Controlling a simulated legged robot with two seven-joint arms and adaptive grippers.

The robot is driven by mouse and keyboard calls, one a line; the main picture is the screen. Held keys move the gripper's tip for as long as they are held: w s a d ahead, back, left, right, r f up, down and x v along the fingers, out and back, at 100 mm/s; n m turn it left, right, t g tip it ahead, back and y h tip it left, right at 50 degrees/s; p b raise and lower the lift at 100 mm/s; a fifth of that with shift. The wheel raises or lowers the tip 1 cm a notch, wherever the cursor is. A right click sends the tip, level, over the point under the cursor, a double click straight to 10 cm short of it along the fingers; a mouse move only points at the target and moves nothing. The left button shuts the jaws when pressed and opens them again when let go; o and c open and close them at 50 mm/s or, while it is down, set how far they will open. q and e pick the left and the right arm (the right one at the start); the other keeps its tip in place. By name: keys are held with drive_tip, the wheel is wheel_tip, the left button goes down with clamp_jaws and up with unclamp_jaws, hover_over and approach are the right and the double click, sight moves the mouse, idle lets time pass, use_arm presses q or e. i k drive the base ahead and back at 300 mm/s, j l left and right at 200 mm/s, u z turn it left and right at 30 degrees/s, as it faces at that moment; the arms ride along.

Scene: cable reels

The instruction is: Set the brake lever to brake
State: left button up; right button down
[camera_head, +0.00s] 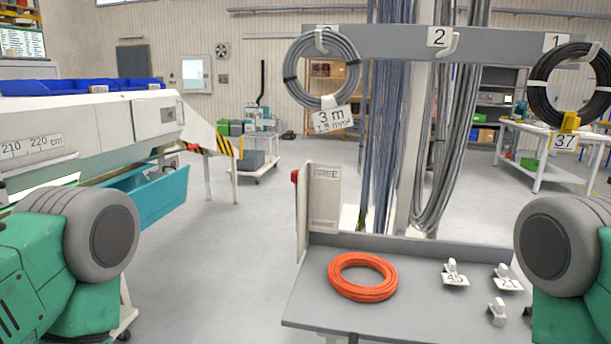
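The brake lever shows as a red knob (295,177) at the left edge of an upright pale panel (326,198), which stands at the left rear of the grey table. The word FREE is readable near the top of the panel, level with the red knob. A second label low on the panel is too small to read. Most of the lever's arm is hidden or seen edge-on. Only green and grey parts of my two arms show at the lower left and lower right. Neither gripper is in view.
An orange cable coil (363,277) lies on the grey table (310,305), with several small tagged pieces at its right. Cable coils hang from a numbered rail (400,42). A long machine with a teal bin (150,195) stands left. Floor between is clear.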

sight(293, 174)
drive_tip(key=i+j+z, duration=0.2)
drive_tip(key=j+z, duration=0.25)
drive_tip(key=i+j+z, duration=0.1)
drive_tip(key=j+z, duration=0.85)
drive_tip(key=j, duration=1.25)
drive_tip(key=j+z, duration=0.15)
drive_tip(key=j, duration=1.2)
